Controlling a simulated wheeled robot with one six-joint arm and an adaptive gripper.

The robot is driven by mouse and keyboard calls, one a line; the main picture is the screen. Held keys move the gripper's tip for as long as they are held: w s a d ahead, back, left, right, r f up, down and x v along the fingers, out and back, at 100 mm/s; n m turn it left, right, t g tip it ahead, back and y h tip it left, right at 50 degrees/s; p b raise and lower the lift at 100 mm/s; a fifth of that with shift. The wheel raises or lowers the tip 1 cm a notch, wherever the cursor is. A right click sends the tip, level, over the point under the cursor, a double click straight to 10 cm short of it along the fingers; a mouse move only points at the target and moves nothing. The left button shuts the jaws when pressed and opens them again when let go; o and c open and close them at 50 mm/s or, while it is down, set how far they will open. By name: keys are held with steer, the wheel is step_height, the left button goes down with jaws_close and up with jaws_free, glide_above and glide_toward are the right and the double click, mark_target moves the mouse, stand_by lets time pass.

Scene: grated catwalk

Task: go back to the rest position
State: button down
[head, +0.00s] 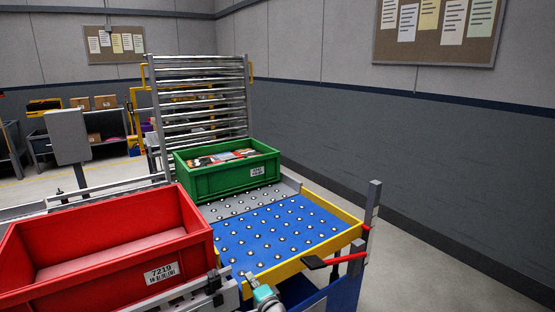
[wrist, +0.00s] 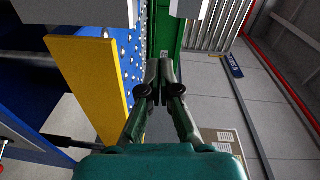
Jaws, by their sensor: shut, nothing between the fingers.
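My gripper (wrist: 160,75) shows in the wrist view with its two dark fingers together and nothing between them. Beyond the fingertips, the green crate's wall (wrist: 167,30) and the yellow edge board (wrist: 88,78) of the ball table appear sideways. The fingers look clear of both, though the exact gap is hard to judge. In the head view only a small teal part of my arm shows at the bottom edge, in front of the table's near side.
The green crate (head: 232,182), holding mixed items, stands at the back of the blue ball table (head: 285,236). An empty red crate (head: 105,270) is at left. A black paddle on a red bar (head: 343,259) juts from the table's near right corner. Floor at right is clear.

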steer(key=s+d+f+n+h, duration=0.1)
steer(key=s+d+f+h, duration=0.1)
steer(key=s+d+f, duration=0.6)
steer(key=s+d+f+n+h, duration=0.1)
steer(key=s+d+f, duration=0.3)
steer(key=s+f, duration=0.45)
steer(key=s+d+n+h, duration=0.15)
steer(key=s+d, duration=0.25)
steer(key=s, duration=0.7)
steer(key=s+d+n+h, duration=0.15)
steer(key=s+d, duration=0.35)
steer(key=s, duration=0.5)
steer(key=s+d+r+n+h, duration=0.1)
steer(key=s+d+r, duration=0.15)
steer(key=s, duration=0.65)
steer(key=s+d+r+n+h, duration=0.1)
steer(key=s+d+r, duration=0.15)
steer(key=s, duration=0.65)
steer(key=s+d+r+n, duration=0.1)
steer(key=s+r+n, duration=0.2)
steer(key=s+r, duration=1)
step_height(320, 180, up, 3)
steer(key=shift+f+n+h, duration=0.1)
steer(key=shift+n+h, duration=0.2)
steer(key=shift+n, duration=0.1)
steer(key=shift+w+d, duration=0.1)
